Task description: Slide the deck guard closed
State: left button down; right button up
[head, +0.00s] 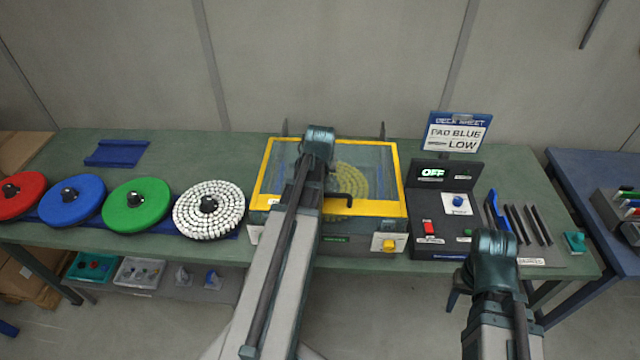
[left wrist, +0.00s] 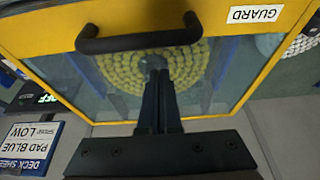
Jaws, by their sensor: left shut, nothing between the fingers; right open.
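The deck guard (head: 398,172) is a clear pane in a yellow frame, lying over the deck machine with a yellow-green round pad (head: 352,180) under it. Its black handle (head: 347,202) is by the front bar. In the left wrist view the guard's yellow bar (left wrist: 45,38), GUARD label and black handle (left wrist: 110,44) fill the top. My left gripper (left wrist: 155,66) is shut and empty, its tips close to the handle on the pane side; contact cannot be told. In the head view my left wrist hides those fingers. My right gripper (head: 494,243) is open, low at the right, its fingers mostly hidden.
Red, blue, green and white round pads (head: 208,208) lie left of the machine. A control box (head: 440,215) reading OFF and a sign (head: 457,132) reading PAD BLUE, LOW stand to the right. Dark bars (head: 527,224) lie beyond my right gripper.

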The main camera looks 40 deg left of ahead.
pick_arm(q)
jog(key=w+p+v, duration=0.1)
jog(key=p+v, duration=0.8)
jog(key=v, duration=0.1)
jog(key=shift+a, duration=0.25)
jog(key=shift+r, duration=0.1)
jog(key=s+d+f+m+g+h+b, duration=0.1)
jog(key=d+f+m+b, duration=0.2)
jog(key=d+f+b, duration=0.55)
jog(key=s+d+f+m+g+b, duration=0.1)
jog(key=s+d+f+m+b, duration=0.3)
jog(key=d, duration=0.8)
jog(key=s+d+f+m+g+b, duration=0.1)
jog(key=s+d+f+b, duration=0.2)
jog(key=d, duration=0.4)
jog(key=s+d+f+m+b, duration=0.2)
jog(key=s+d+f+b, duration=0.2)
jog(key=d+f, duration=0.2)
jog(key=shift+d+f+g+b, duration=0.15)
jog(key=shift+d+g+b, duration=0.25)
jog(key=shift+d, duration=0.25)
